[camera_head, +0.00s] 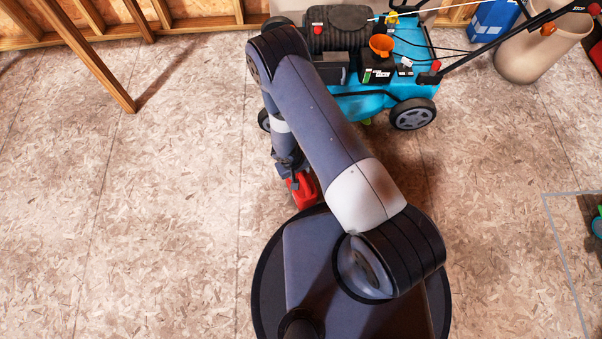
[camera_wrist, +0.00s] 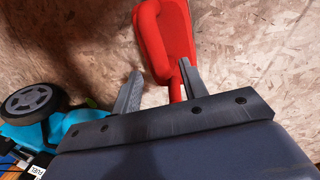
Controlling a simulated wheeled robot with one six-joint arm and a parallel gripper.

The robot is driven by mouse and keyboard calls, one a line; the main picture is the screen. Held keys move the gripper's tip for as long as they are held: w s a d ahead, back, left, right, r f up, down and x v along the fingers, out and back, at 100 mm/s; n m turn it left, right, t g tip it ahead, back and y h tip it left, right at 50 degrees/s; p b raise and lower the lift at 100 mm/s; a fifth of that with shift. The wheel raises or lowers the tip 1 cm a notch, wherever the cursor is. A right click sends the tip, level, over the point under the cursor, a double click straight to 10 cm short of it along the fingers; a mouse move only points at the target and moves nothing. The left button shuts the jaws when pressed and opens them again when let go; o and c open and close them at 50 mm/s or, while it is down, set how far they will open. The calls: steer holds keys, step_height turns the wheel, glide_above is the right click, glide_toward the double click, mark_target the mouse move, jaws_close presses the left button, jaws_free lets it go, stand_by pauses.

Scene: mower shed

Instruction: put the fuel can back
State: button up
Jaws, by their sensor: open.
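The red fuel can (camera_head: 303,192) is on the board floor in front of the mower, partly hidden by my arm in the head view. In the wrist view the can (camera_wrist: 178,35) lies just beyond my gripper (camera_wrist: 160,82). A narrow red part of it reaches back between the two fingers, close to the right finger. The fingers are apart, with a gap on the left side. I cannot tell whether the right finger touches the can. In the head view my gripper (camera_head: 290,165) is right at the can, mostly hidden.
The teal mower (camera_head: 350,105) stands behind the can, with an orange funnel (camera_head: 381,46) on top. A beige bin (camera_head: 535,50) and a blue container (camera_head: 490,25) stand at the back right. A grey line (camera_head: 562,250) marks the floor at right. The left floor is clear.

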steer(key=p+v, duration=0.2)
steer(key=v, duration=0.6)
steer(key=shift+d, duration=0.1)
